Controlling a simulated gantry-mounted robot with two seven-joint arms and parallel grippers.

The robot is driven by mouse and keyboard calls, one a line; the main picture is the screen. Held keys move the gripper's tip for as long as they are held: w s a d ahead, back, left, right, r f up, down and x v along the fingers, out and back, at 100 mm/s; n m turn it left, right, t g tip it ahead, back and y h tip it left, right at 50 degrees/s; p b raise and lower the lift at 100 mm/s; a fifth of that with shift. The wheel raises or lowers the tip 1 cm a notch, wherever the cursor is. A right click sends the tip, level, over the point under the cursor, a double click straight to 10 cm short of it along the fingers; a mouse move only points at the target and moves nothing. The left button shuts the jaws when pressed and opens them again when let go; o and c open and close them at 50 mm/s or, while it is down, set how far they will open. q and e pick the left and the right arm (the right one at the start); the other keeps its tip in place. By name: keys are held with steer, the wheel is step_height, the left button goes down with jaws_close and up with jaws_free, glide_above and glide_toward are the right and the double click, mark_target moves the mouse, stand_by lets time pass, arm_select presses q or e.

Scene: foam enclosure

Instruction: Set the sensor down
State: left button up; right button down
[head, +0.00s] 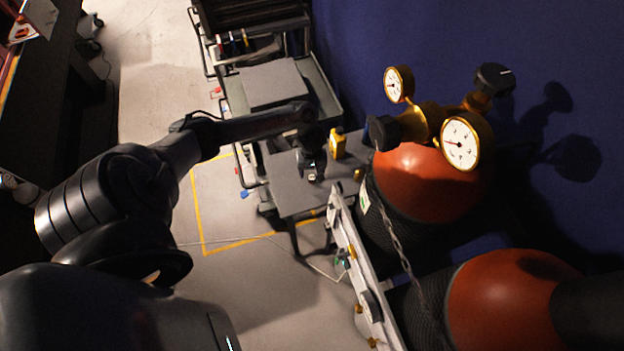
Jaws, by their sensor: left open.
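A small yellow device (337,143), which looks like the sensor, stands upright on or just above the grey top of a small table (300,194). My left arm reaches in from the left, and my left gripper (312,174) points down over this tabletop, just left of the yellow device. It is open. The fingertips are small and dark, and I see nothing between them. A gap shows between gripper and device, but I cannot tell the exact distance. My right gripper is not in view.
Two red-topped gas cylinders (425,185) stand at the right, with brass gauges (459,143), a chain and a metal rail (357,265) in front. A cart (272,84) stands behind the table. Blue wall (400,30) bounds the right; floor (150,70) is clear at left.

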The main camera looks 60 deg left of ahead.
mark_target(312, 177)
arm_select(q)
steer(key=shift+w+f+b, duration=0.1)
steer(key=shift+f+b, duration=0.3)
steer(key=shift+f, duration=1.3)
steer(key=shift+c, duration=0.3)
jaws_close()
steer(key=shift+r, duration=0.1)
